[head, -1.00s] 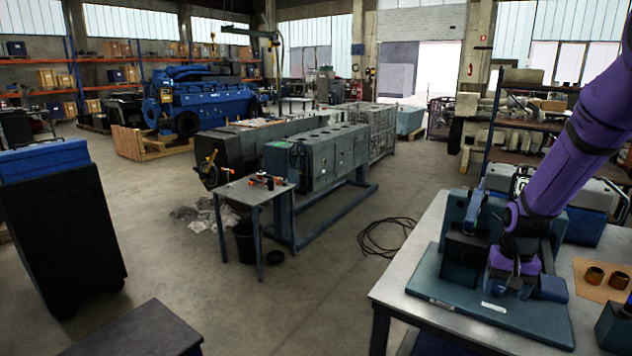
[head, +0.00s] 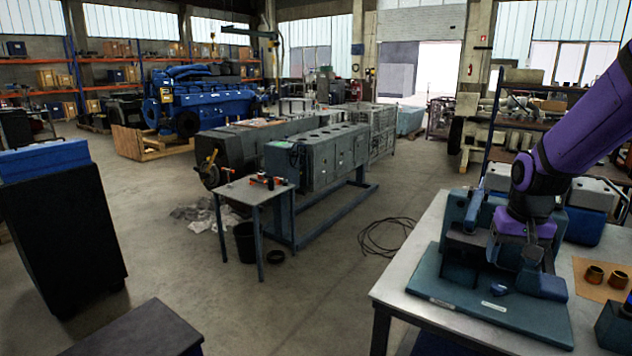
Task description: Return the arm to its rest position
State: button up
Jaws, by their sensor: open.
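My purple arm (head: 590,125) comes in from the right edge and bends down at its wrist over the workbench (head: 408,262). My gripper (head: 512,268) hangs over the teal fixture base (head: 465,318), beside the dark teal upright block (head: 462,240). It is open, and I see nothing held in it; its fingertips are dark and partly lost against the fixture. A small blue part (head: 498,289) sits on the base just below the gripper. Whether the fingers touch anything is hard to tell.
Brown rings (head: 594,275) lie on a tan sheet at the bench's right, near a dark box (head: 614,326). Bins (head: 590,225) and a shelf rack stand behind. A small table (head: 255,190), a grey engine block (head: 318,158) and a cable coil (head: 385,237) lie beyond open floor.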

jog(key=s+a+r+n+t, duration=0.1)
jog(key=s+a+r, duration=0.3)
jog(key=s+r, duration=0.3)
jog(key=s+a+r+n+t, duration=0.2)
jog(key=s+a+r, duration=0.2)
jog(key=s+r, duration=0.4)
jog(key=s, duration=0.7)
jog(key=shift+a+t+y, duration=0.3)
